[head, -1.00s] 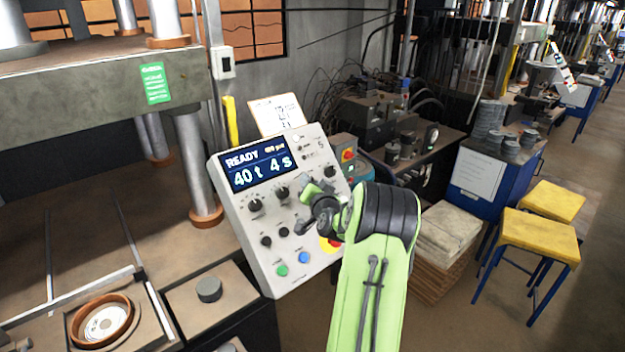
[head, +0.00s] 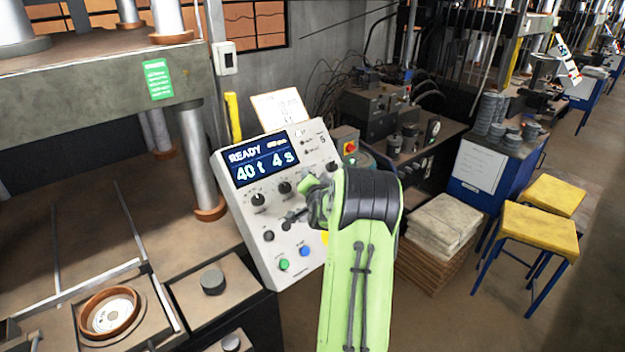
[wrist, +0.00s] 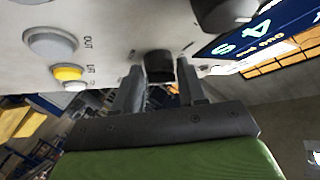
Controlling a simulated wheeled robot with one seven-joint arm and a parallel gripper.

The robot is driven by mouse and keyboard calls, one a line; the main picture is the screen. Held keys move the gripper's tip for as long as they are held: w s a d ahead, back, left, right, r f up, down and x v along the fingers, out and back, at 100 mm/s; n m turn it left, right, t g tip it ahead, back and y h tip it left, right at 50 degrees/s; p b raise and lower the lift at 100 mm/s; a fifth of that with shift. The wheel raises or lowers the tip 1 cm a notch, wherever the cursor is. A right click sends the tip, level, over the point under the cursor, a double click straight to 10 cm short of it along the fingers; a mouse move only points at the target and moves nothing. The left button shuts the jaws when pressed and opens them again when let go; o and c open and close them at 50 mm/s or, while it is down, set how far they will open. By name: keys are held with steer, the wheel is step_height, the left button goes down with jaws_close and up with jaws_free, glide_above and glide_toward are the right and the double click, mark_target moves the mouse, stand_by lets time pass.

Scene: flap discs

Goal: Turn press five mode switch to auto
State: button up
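The press control panel (head: 262,255) is a tilted light-grey box, its screen (head: 263,160) reading READY, 40 t, 4 s. Black knobs sit below the screen, one at the left (head: 258,200) and one beside it (head: 284,188). My gripper (wrist: 160,82) is close to the panel face. In the wrist view its two dark fingers stand apart, on either side of a short black knob (wrist: 159,66); I cannot tell whether they touch it. The knob's label is not readable, so I cannot confirm it is the mode switch. In the head view my arm hides the panel's right part.
A green button (head: 284,265) and a blue button (head: 305,251) sit low on the panel. The press column (head: 200,160) stands left; yellow stools (head: 540,228) stand right.

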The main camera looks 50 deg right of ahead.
steer(key=shift+o, duration=1.4)
steer(key=shift+s+a, duration=0.1)
steer(key=b+v, duration=0.5)
steer(key=v, duration=1)
steer(key=shift+s+a, duration=0.2)
